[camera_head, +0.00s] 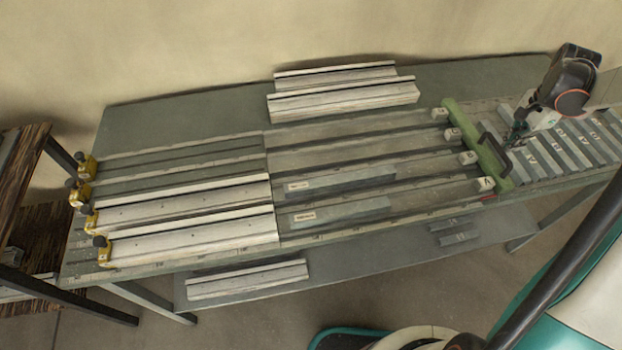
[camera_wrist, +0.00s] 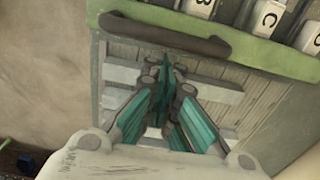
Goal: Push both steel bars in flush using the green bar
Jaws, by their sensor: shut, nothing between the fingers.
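The green bar (camera_head: 479,143) lies across the right part of the bench, with a dark handle (camera_head: 494,150) and lettered white blocks on its left side. Two grey steel bars with white labels, an upper one (camera_head: 350,180) and a lower one (camera_head: 345,213), lie in the two front lanes. Their left ends are close to the silver profiles, and their right ends are clear of the green bar's blocks. My gripper (camera_head: 514,139) is just right of the handle. In the wrist view its teal fingers (camera_wrist: 165,70) are shut and empty, below the handle (camera_wrist: 165,33) and not around it.
Silver profiles (camera_head: 180,209) fill the left of the front lanes, against yellow clamps (camera_head: 90,215). The two back lanes hold no profiles. Spare profiles (camera_head: 345,99) lie behind, another (camera_head: 248,280) in front. Labelled grey slats (camera_head: 570,150) cover the bench's right end.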

